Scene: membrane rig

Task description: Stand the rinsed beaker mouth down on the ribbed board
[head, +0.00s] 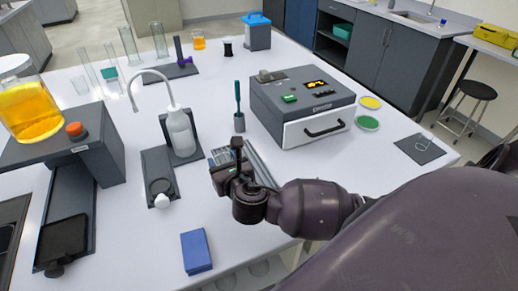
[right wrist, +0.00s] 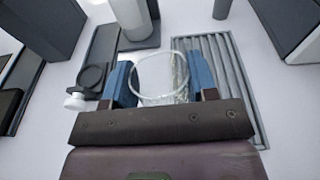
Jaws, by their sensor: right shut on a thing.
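The clear beaker (right wrist: 160,85) is between the blue fingertips of my right gripper (right wrist: 163,84) in the right wrist view. Its round rim shows as a pale ring; I cannot tell which way its mouth faces. In the head view my right gripper (head: 222,158) is over the left part of the ribbed board, and the beaker is hard to make out there. The grey ribbed board (head: 262,168) is partly hidden by the gripper. In the right wrist view the board (right wrist: 236,90) lies beneath and right of the beaker. I cannot tell whether they touch. My left gripper is not in view.
A white wash bottle (head: 180,132) with a curved spout stands behind and left of the gripper. A grey box instrument (head: 300,100) stands to the right, with a brush in a holder (head: 239,120) nearby. A blue block (head: 196,252) lies in front on clear white bench.

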